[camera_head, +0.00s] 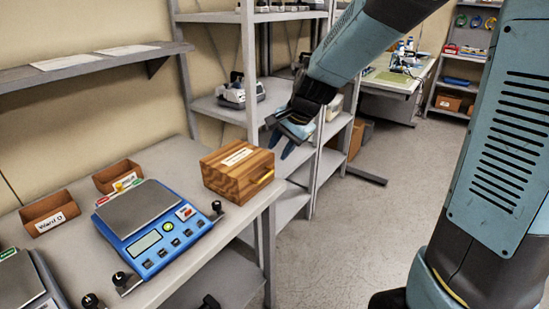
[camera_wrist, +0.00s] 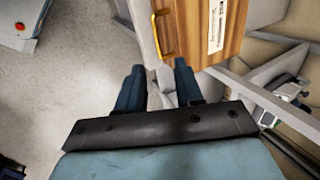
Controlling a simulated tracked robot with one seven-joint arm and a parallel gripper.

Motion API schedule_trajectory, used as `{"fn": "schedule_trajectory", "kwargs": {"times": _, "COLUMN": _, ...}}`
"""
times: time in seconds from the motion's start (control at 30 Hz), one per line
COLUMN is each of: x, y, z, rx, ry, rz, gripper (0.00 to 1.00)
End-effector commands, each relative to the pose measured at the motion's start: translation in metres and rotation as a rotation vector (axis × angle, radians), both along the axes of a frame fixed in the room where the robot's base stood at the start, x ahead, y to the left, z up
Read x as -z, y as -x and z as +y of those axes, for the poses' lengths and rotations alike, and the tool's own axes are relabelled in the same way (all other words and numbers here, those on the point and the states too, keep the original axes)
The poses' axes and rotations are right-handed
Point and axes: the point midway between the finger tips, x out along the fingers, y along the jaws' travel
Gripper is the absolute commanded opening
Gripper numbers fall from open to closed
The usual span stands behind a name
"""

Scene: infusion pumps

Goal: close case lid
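The wooden case (camera_head: 238,172) sits at the far right end of the grey bench. Its labelled top lies flat and looks closed; I see no raised lid or gap. A yellow handle is on its right-hand face. My gripper (camera_head: 280,139) hangs in the air just right of and above the case, tilted down. In the wrist view, the case (camera_wrist: 198,20) with its yellow handle and white label is at the top centre. There, my gripper's two dark blue fingers (camera_wrist: 159,78) are apart with nothing between them, short of the case.
A blue scale (camera_head: 153,228) and two small brown bins (camera_head: 50,212) share the bench (camera_head: 243,212). Grey shelving (camera_head: 250,75) stands behind the case and my gripper. A wall shelf (camera_head: 90,68) runs above the bench. Open floor (camera_head: 365,215) lies to the right.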

Motion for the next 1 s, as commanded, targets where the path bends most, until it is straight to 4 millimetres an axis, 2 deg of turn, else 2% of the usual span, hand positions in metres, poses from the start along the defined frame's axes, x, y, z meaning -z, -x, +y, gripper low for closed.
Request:
{"fn": "schedule_trajectory", "kwargs": {"times": 0.1, "x": -0.018, "y": 0.005, "z": -0.006, "rx": -0.001, "ry": 0.001, "rz": -0.004, "gripper": 0.36}}
{"fn": "schedule_trajectory", "kwargs": {"times": 0.3, "x": -0.035, "y": 0.010, "z": -0.011, "rx": -0.002, "ry": -0.001, "rz": -0.002, "gripper": 0.36}}
{"fn": "schedule_trajectory", "kwargs": {"times": 0.77, "x": -0.039, "y": 0.013, "z": -0.012, "rx": -0.006, "ry": 0.002, "rz": -0.002, "gripper": 0.36}}
{"fn": "schedule_trajectory", "kwargs": {"times": 0.87, "x": -0.045, "y": 0.018, "z": -0.018, "rx": -0.025, "ry": 0.017, "rz": -0.018, "gripper": 0.36}}
{"fn": "schedule_trajectory", "kwargs": {"times": 1.0, "x": -0.061, "y": 0.037, "z": -0.038, "rx": -0.089, "ry": 0.073, "rz": -0.070, "gripper": 0.36}}
